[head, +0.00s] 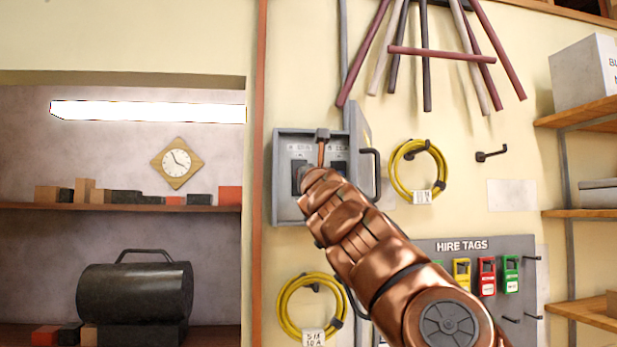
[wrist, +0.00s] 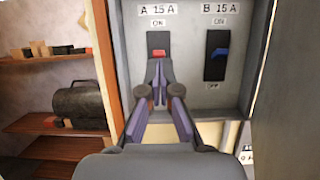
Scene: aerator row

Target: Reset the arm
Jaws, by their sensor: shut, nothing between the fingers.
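A grey switch box (head: 283,205) hangs on the wall in the head view, its door (head: 364,135) swung open to the right. The wrist view shows two black switches inside. In the head view my arm largely hides the gripper.
The door's handle (head: 377,174) sticks out close right of my wrist. Yellow cable coils (head: 399,180) hang on hooks beside and below the box. A "HIRE TAGS" board (head: 420,246) is at lower right. An alcove with shelves (head: 130,207) lies left.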

